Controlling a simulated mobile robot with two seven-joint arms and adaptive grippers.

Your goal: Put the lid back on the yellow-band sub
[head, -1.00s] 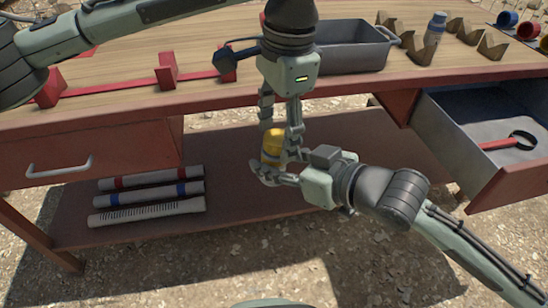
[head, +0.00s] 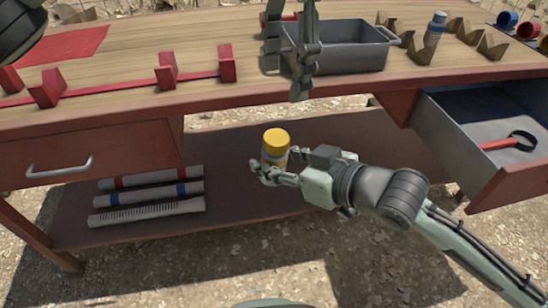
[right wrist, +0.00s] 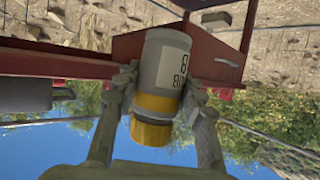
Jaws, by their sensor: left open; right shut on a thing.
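The yellow-band sub (head: 271,157) is held upright in my right gripper (head: 270,172), in front of the workbench and below its top. The yellow lid (head: 276,138) sits on its upper end. In the right wrist view the sub (right wrist: 165,58) appears inverted, a grey cylinder with a pale printed label and a yellow band, gripped between both fingers. The lid (right wrist: 151,132) is at its lower end there, in line with the body. My left gripper (head: 286,72) is open and empty, above and apart from the lid, at the bench's front edge.
A grey bin (head: 345,58) stands on the bench behind my left gripper. Another blue-capped cylinder (head: 435,30) stands among several brown holders. An open drawer (head: 462,122) with a red-handled magnifier juts out at right. Several tubes (head: 148,199) lie on the lower shelf.

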